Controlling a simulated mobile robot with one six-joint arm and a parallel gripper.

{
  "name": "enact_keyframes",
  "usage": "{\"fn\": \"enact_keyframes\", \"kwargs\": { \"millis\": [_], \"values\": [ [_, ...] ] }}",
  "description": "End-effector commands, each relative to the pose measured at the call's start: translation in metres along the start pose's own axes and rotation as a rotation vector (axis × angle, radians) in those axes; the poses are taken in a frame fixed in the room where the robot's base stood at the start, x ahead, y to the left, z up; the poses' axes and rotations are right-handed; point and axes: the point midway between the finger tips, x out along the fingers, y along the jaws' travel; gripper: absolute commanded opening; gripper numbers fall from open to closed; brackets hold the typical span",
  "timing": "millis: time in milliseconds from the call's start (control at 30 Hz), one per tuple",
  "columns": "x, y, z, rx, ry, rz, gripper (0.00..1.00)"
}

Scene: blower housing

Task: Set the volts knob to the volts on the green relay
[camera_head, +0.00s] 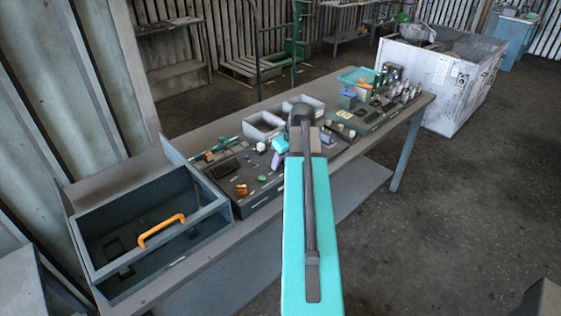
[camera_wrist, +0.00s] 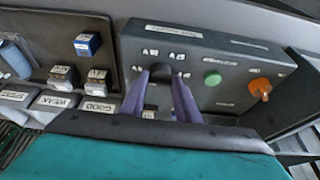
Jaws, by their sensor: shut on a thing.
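My gripper (camera_wrist: 160,80) has its two purple fingers on either side of a dark knob (camera_wrist: 160,70) on the grey control panel (camera_wrist: 230,58). It is shut on this knob. Small labels sit above the knob, but I cannot read them surely. The fingers hide the knob's sides and pointer. Small relay blocks with pale labels stand left of the panel, one with blue sides (camera_wrist: 88,44). I cannot tell which is the green relay. In the head view my gripper (camera_head: 277,160) is over the bench panel, partly hidden by my arm.
Right of the held knob are a green button (camera_wrist: 212,77) and an orange knob (camera_wrist: 262,88). An open grey box (camera_head: 85,245) with an orange handle (camera_head: 162,230) stands at the bench's left end. Pale bins (camera_head: 263,123) stand behind the panel.

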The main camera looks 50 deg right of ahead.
Motion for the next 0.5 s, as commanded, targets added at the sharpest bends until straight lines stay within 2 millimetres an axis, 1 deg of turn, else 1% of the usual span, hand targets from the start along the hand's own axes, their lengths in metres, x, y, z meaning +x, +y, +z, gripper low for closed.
{"fn": "enact_keyframes", "kwargs": {
  "millis": [267,500],
  "values": [
    [0.0004,-0.0012,0.0004,0.057,0.001,0.024,0.06],
    [0.0009,-0.0027,0.0006,0.172,0.0,0.072,0.06]
  ]
}}
